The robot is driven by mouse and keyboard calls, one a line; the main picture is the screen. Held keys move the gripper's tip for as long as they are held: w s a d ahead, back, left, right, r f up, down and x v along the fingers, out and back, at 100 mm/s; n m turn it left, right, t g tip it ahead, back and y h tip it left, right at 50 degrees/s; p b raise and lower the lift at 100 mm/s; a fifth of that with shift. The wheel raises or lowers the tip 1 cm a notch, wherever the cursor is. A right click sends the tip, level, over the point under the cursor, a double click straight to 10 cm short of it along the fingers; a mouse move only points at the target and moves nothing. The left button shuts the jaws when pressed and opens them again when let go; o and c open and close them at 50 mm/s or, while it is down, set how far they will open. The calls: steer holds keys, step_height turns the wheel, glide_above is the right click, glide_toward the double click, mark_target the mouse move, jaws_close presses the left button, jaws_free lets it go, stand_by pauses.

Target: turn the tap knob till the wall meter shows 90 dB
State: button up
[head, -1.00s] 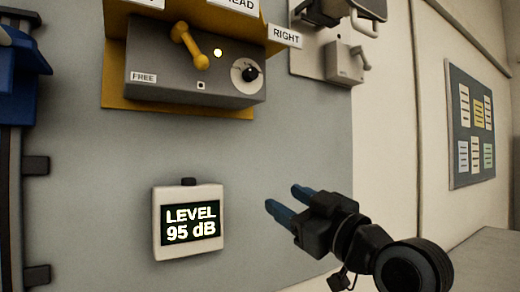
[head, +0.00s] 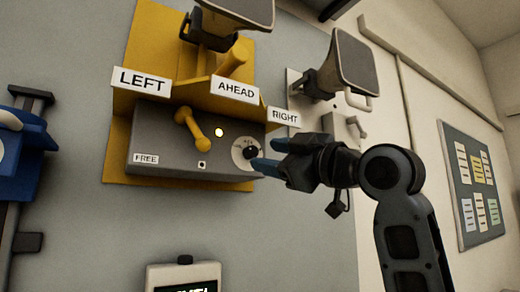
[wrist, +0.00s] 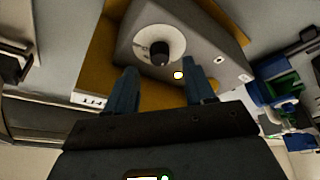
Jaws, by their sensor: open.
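The tap knob (head: 250,153) is a small black knob on a white round dial at the right end of the grey box (head: 150,140). It also shows in the wrist view (wrist: 160,52), ahead of my fingertips and between their lines. My gripper (head: 268,156) is open, with its blue fingers pointing at the knob from the right. In the wrist view a gap shows between the fingers, with nothing held. I cannot tell whether a fingertip touches the dial. The wall meter (head: 184,276) is cut off by the bottom edge of the head view, so its number is not readable.
A yellow lever (head: 191,128) and a lit lamp (head: 219,132) are on the box, left of the knob. LEFT, AHEAD and RIGHT labels sit above, with a horn (head: 355,64) at upper right. A blue device (head: 25,150) is at far left.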

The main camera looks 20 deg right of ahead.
mark_target(254, 153)
steer(key=shift+p+x, duration=0.35)
steer(key=shift+x, duration=1.5)
steer(key=shift+c, duration=0.5)
jaws_close()
